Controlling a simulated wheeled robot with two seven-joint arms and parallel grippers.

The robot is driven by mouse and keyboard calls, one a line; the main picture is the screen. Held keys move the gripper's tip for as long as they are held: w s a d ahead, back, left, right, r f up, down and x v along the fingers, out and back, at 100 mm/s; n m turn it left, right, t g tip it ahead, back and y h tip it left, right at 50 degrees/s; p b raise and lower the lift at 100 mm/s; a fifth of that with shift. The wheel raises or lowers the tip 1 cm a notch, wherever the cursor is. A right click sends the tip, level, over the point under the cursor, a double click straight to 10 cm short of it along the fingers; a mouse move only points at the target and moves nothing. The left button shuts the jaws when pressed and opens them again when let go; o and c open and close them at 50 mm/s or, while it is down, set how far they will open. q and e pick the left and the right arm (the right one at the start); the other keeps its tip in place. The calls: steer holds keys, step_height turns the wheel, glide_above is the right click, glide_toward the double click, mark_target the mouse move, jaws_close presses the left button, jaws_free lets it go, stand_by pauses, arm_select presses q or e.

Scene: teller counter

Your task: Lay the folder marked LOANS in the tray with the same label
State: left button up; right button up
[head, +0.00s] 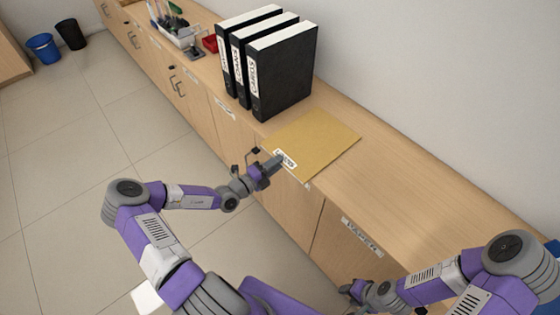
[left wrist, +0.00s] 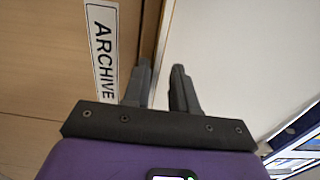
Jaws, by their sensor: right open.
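A tan folder (head: 318,143) lies flat on the counter, its near corner at the front edge. It bears a small white label (head: 285,159), too small to read surely. My left gripper (head: 270,168) is at that front edge beside the label. In the left wrist view its two fingers (left wrist: 163,75) stand apart, one on each side of the counter-edge line; I see nothing clearly clamped between them. My right gripper (head: 352,292) is open and empty, low in front of the cabinets. No tray labelled LOANS can be made out.
Three black binders (head: 283,75) stand on the counter behind the folder. A desk organizer (head: 178,35) and a red container (head: 210,43) are farther back. Cabinet fronts carry labels, one reading ARCHIVE (left wrist: 103,48). The counter right of the folder is clear. Blue (head: 43,48) and black (head: 70,34) bins stand on the floor.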

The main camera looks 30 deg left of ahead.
arm_select(q)
steer(key=shift+w+d, duration=0.2)
steer(key=shift+w, duration=0.25)
steer(key=shift+c, duration=0.2)
jaws_close()
steer(key=shift+r, duration=0.1)
step_height(320, 180, up, 2)
steer(key=p, duration=0.3)
steer(key=shift+r, duration=0.2)
